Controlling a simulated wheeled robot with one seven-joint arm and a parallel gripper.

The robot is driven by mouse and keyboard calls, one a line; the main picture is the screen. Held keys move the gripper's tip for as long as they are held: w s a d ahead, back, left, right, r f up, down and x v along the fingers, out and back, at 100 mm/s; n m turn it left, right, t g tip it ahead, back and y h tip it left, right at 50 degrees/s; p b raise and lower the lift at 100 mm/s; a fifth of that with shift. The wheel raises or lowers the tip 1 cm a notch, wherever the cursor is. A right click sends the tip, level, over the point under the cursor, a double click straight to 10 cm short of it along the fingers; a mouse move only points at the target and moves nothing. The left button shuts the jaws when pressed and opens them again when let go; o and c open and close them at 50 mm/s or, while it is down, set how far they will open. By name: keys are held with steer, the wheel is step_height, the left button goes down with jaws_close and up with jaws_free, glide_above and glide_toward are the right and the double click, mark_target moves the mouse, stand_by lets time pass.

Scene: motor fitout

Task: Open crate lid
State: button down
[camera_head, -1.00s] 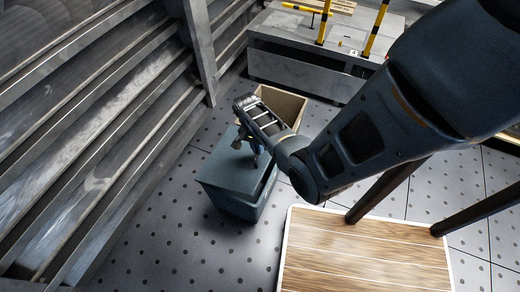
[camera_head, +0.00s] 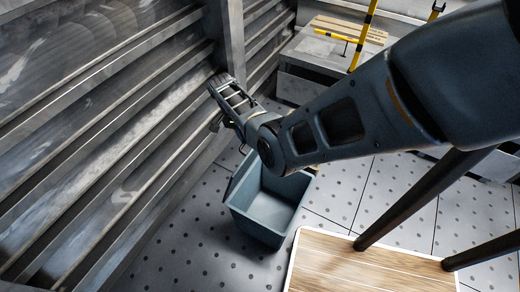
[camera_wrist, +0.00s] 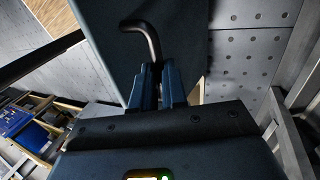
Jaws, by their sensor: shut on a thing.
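The blue-grey crate (camera_head: 262,225) stands on the floor with its top open and its empty-looking inside showing. Its lid (camera_head: 240,172) is swung up at the crate's left side, seen nearly edge-on and partly hidden by my arm. In the wrist view the lid (camera_wrist: 188,45) is a dark flat panel with a bent dark handle (camera_wrist: 145,27). My gripper (camera_wrist: 152,76) is shut on this handle. In the head view my gripper (camera_head: 216,124) is above the crate's left edge, near the slatted wall; its fingertips are small there.
The slatted metal wall (camera_head: 110,130) is close on the left, with a post (camera_head: 226,40) behind my gripper. A wood-topped table (camera_head: 365,268) stands at the lower right. A grey bench (camera_head: 320,85) stands behind. Dotted floor is clear in front of the crate.

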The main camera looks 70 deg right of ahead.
steer(key=shift+w+d+f+b, duration=0.15)
steer(key=shift+w+b, duration=0.3)
steer(key=shift+w, duration=0.25)
steer(key=shift+w+f+b, duration=0.2)
steer(key=shift+w+b, duration=0.2)
steer(key=shift+w, duration=0.3)
steer(key=shift+w+d+f+b, duration=0.15)
steer(key=shift+w+b, duration=0.3)
steer(key=shift+w, duration=0.25)
steer(key=c, duration=1.5)
jaws_free()
steer(key=o, duration=0.3)
steer(key=shift+w+d+r, duration=0.1)
steer(key=shift+r, duration=0.1)
steer(key=shift+o, duration=0.2)
steer(key=v, duration=0.8)
steer(key=shift+p, duration=0.4)
steer(key=shift+d+f, duration=0.1)
